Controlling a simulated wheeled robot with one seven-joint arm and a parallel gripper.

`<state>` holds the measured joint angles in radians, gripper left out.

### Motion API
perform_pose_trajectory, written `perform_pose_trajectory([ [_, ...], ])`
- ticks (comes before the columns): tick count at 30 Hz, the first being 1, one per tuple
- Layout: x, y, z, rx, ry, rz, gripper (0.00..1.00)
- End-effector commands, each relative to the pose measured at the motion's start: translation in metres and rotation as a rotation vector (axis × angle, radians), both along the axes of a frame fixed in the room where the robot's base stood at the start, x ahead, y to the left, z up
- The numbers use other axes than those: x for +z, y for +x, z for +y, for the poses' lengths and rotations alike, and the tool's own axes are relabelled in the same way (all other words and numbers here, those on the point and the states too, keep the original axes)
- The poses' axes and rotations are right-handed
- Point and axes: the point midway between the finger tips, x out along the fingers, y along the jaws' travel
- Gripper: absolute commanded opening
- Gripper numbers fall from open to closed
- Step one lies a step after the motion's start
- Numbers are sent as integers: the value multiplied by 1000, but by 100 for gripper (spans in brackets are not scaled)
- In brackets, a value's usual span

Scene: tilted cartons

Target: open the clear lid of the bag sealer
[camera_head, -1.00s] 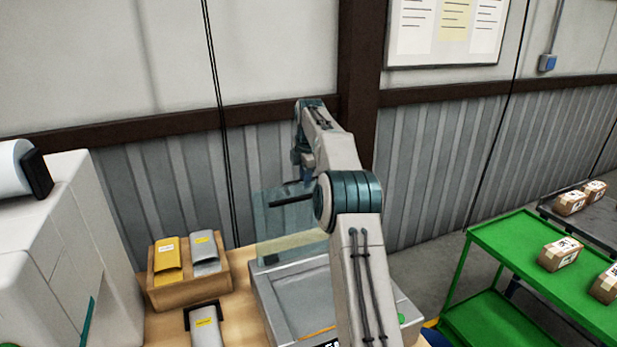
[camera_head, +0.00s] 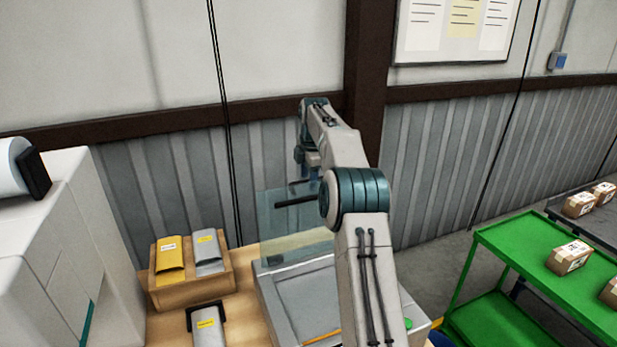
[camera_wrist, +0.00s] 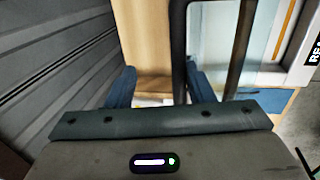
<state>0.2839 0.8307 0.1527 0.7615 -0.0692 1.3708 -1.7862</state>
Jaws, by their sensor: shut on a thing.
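The bag sealer (camera_head: 305,297) is a grey, box-like machine on the wooden table, partly hidden by my arm. Its clear, greenish lid (camera_head: 278,222) stands raised at the sealer's back, steeply tilted. A dark handle bar (camera_head: 294,202) runs across the lid. My gripper (camera_head: 304,184) is at the lid's upper part, with its fingertips small and partly hidden in the head view. In the wrist view, my gripper (camera_wrist: 160,86) has one blue finger on each side of a dark bar (camera_wrist: 178,45), seemingly the handle, and is shut on it. The contact itself is hard to see.
A carton (camera_head: 192,286) with yellow and grey packets stands left of the sealer. A grey packet (camera_head: 207,325) lies in a dark holder in front. A white machine (camera_head: 50,250) is far left. A green cart (camera_head: 530,245) with parcels is right. A ribbed wall (camera_head: 440,150) stands close behind.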

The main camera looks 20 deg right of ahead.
Motion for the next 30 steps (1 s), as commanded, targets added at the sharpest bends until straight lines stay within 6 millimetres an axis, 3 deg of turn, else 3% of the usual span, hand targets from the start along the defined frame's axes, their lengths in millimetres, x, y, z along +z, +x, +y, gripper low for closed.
perform_pose_trajectory([
  [1, 8, 3, 0, 1, -5, -22, 34],
  [11, 13, 3, 0, 1, -5, -25, 34],
  [21, 64, -11, 0, 1, -4, -19, 34],
  [30, 78, -16, -1, 0, -2, -8, 34],
])
